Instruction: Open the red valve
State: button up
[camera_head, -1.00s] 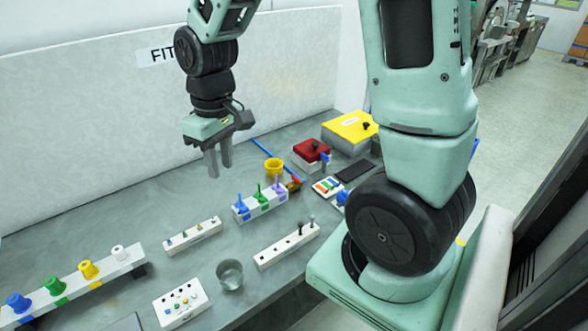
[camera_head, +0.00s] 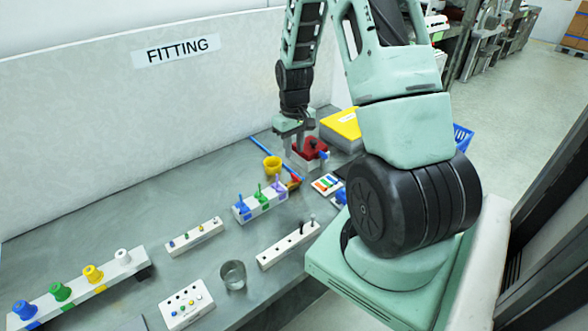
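A small red and orange piece (camera_head: 293,183) lies nearer, beside a yellow cup (camera_head: 272,166). I cannot tell for sure which red part is the valve. My gripper (camera_head: 293,155) points down at the left side of the red-topped box. Its fingers look apart, with nothing seen between them. They partly cover the box's left side, and I cannot tell whether they touch it.
A yellow-topped box (camera_head: 342,127) stands behind the red one. A blue rod (camera_head: 259,146) lies behind the yellow cup. The bench at left back is bare.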

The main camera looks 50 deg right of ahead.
aim_at(294, 175)
notch_tip(294, 175, down, 9)
jog(key=shift+f+p, duration=0.15)
jog(key=shift+p, duration=0.6)
grip_shut()
